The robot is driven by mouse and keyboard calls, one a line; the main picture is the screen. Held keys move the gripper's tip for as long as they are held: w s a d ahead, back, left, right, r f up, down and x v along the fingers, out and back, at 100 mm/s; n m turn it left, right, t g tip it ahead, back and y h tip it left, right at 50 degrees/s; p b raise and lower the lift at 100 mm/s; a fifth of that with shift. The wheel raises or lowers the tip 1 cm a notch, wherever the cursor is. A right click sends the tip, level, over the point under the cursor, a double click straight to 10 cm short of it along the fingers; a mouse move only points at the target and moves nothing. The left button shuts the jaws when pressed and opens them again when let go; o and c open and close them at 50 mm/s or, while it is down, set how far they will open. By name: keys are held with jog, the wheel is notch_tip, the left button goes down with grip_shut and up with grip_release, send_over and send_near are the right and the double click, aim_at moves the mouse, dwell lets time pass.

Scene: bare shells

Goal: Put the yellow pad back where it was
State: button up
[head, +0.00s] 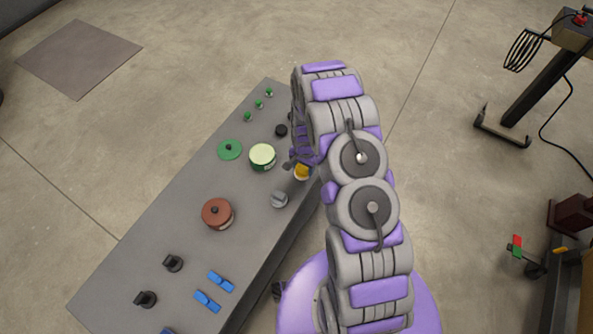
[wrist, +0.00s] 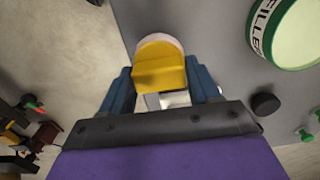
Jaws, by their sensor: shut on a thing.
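The yellow pad (wrist: 160,68) is between the two blue fingers of my gripper (wrist: 163,88) in the wrist view. It has a pale rounded rim on its far side. In the head view the yellow pad (head: 302,172) shows near the right edge of the grey bench, partly hidden by my arm. My gripper (head: 300,160) is shut on it there. A pale block (wrist: 175,98) shows just behind the pad, between the fingers. I cannot tell whether the pad touches the bench.
On the grey bench (head: 160,240) stand a green-rimmed tin (head: 263,156), a red-brown pot (head: 217,213), a green disc (head: 229,149), a grey knob (head: 280,199), blue clips (head: 221,282) and black knobs (head: 173,263). A dark stand (head: 540,80) is on the floor at right.

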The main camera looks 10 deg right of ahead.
aim_at(296, 170)
jog(key=a, duration=0.1)
jog(key=w+a, duration=0.1)
jog(key=a, duration=0.1)
jog(key=shift+w+a+f, duration=0.1)
jog(key=shift+f, duration=0.1)
jog(key=shift+a+f, duration=0.1)
jog(key=shift+f, duration=0.15)
jog(key=shift+d+f+b, duration=0.2)
jog(key=shift+f+b, duration=0.15)
jog(key=shift+f, duration=0.75)
jog(key=shift+d+f, duration=0.25)
jog(key=shift+f, duration=0.1)
jog(key=o, duration=1)
jog(key=shift+a, duration=0.3)
jog(key=shift+d, duration=0.1)
